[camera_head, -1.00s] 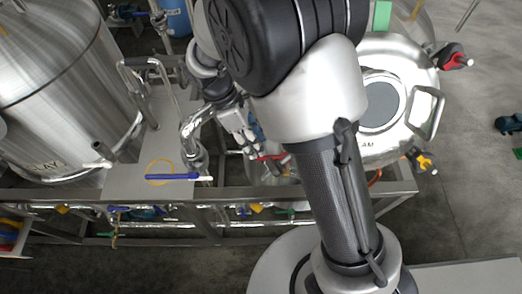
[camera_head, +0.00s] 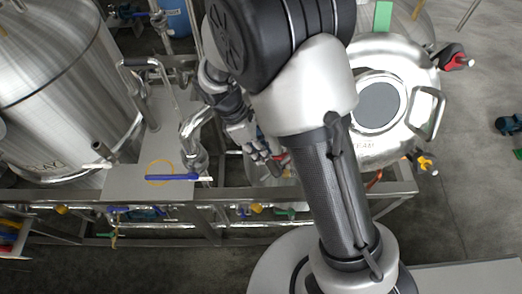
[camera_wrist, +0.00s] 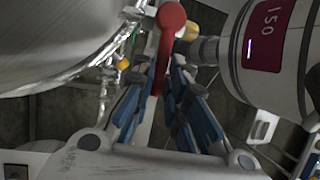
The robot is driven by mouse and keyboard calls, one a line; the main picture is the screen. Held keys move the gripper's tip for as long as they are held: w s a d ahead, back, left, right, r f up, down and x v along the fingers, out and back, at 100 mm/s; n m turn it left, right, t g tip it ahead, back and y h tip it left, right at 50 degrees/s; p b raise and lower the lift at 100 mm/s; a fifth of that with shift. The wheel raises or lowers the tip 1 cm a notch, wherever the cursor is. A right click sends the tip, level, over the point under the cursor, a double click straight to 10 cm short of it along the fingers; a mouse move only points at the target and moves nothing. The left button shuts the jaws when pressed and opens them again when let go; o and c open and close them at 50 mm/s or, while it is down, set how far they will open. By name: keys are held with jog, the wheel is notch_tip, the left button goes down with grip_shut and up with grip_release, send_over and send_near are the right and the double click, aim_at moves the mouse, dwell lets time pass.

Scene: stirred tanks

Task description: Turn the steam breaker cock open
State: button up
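A red lever handle (camera_wrist: 161,62) with a rounded end shows in the wrist view, beside a brass-coloured fitting (camera_wrist: 191,31) on a short pipe. It looks like the steam breaker cock's handle. My gripper (camera_wrist: 157,77) has its two blue-sided fingers spread, one on each side of the lever, and looks open. Whether a fingertip touches the lever is unclear. In the head view my gripper (camera_head: 267,160) reaches down left of my arm, close to a bit of red (camera_head: 282,160). The valve there is mostly hidden behind my gripper and arm.
A white cylinder with a maroon label (camera_wrist: 270,34) stands close on the right in the wrist view; a shiny vessel (camera_wrist: 55,35) fills the left. In the head view a large steel tank (camera_head: 60,80), a bent steel pipe (camera_head: 193,130) and a lidded tank (camera_head: 400,145) surround my arm.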

grip_shut()
dwell(0.4)
jog(key=shift+s+d+n+t+h, duration=0.15)
jog(key=shift+s+n+t, duration=0.6)
jog(key=shift+n, duration=0.75)
jog(key=shift+s+d+n+t+h, duration=0.15)
jog(key=shift+s+n+t, duration=0.3)
jog(key=shift+s+n, duration=0.8)
jog(key=shift+w+n, duration=0.25)
jog(key=shift+n, duration=0.1)
jog(key=o, duration=0.6)
grip_release()
jog(key=shift+c, duration=0.2)
